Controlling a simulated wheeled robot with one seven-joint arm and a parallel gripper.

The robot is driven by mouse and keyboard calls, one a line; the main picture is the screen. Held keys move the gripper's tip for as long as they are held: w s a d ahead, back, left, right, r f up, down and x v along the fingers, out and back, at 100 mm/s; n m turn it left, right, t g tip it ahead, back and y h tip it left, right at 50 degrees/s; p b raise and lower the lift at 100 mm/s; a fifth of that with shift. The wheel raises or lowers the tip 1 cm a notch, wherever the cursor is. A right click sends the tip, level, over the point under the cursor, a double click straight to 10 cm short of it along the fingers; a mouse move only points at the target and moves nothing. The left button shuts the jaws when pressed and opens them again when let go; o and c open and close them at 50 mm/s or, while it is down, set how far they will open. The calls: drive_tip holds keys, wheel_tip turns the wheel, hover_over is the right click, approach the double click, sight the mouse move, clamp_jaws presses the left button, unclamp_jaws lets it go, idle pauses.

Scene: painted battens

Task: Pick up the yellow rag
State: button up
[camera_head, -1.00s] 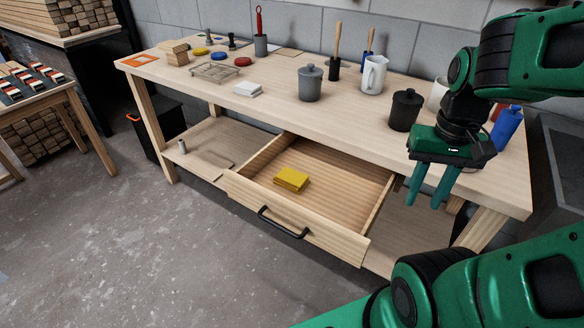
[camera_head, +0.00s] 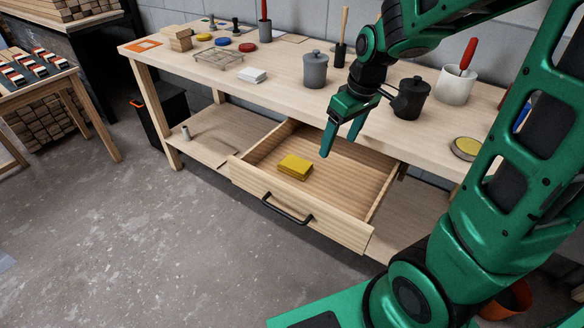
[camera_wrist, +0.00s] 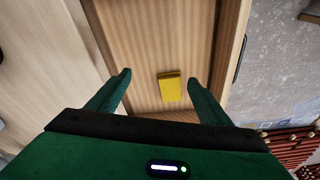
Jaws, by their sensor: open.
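The yellow rag (camera_head: 295,167) lies folded flat in the open wooden drawer (camera_head: 345,190), towards its left part. In the wrist view the yellow rag (camera_wrist: 170,87) shows between my fingers, closer to the right one, and nothing covers it. My gripper (camera_head: 341,140) is open and empty. It hangs above the back right part of the drawer, to the right of the rag and higher than it. In the wrist view my gripper (camera_wrist: 160,76) has its fingers spread wide, apart from the rag.
The bench top (camera_head: 290,95) overhangs behind the drawer. A grey lidded jar (camera_head: 315,70), a black lidded jar (camera_head: 411,98) and a white pot (camera_head: 456,86) stand on it near my arm. The drawer front has a black handle (camera_head: 286,209). The floor before it is clear.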

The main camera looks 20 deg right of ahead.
drive_tip(key=w+a+f+n, duration=0.2)
drive_tip(key=w+a+n, duration=0.1)
drive_tip(key=w+a, duration=0.2)
hover_over(296, 164)
drive_tip(key=s+d, duration=0.2)
drive_tip(key=shift+y, duration=0.4)
drive_tip(key=x, duration=0.4)
drive_tip(key=shift+s+d+f, duration=0.1)
drive_tip(key=shift+s+f, duration=0.2)
drive_tip(key=shift+f, duration=0.2)
drive_tip(key=shift+w+a+x, duration=0.1)
drive_tip(key=shift+w+x, duration=0.1)
drive_tip(key=shift+x, duration=1.3)
drive_tip(key=shift+w+a+x, duration=0.1)
drive_tip(key=shift+w+x, duration=0.1)
drive_tip(key=shift+x, duration=1.3)
drive_tip(key=shift+r+t, duration=0.1)
drive_tip(key=shift+t, duration=0.2)
drive_tip(key=c, duration=1.1)
